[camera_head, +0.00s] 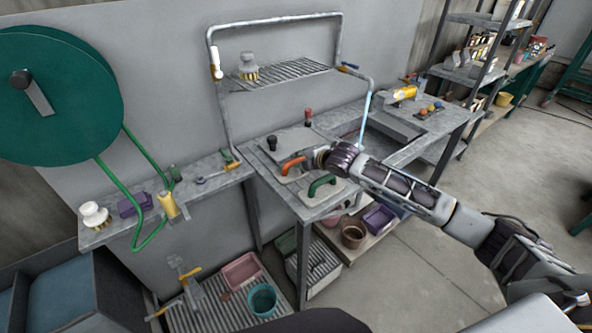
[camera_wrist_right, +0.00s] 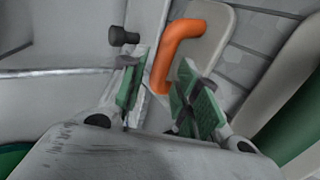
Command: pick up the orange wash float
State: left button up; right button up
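The orange wash float (camera_head: 292,165) lies on the grey workbench with its arched orange handle upward. In the right wrist view its orange handle (camera_wrist_right: 184,32) curves down to the gap between the fingers, over a pale base plate (camera_wrist_right: 208,45). My right gripper (camera_head: 322,157) is just right of the handle in the head view. My left gripper is not in view.
A green-handled float (camera_head: 322,184) lies close beside the orange one. A wire rack (camera_head: 280,73) with a brush rises above the bench. A left shelf (camera_head: 120,226) holds brushes and a hose.

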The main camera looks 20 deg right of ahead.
aim_at(297, 161)
jog(key=shift+w+f, duration=0.1)
jog(key=shift+w, duration=0.05)
dwell(0.3)
jog(key=shift+x, duration=2.55)
jog(key=shift+f, duration=0.15)
jog(key=shift+c, duration=0.2)
grip_shut()
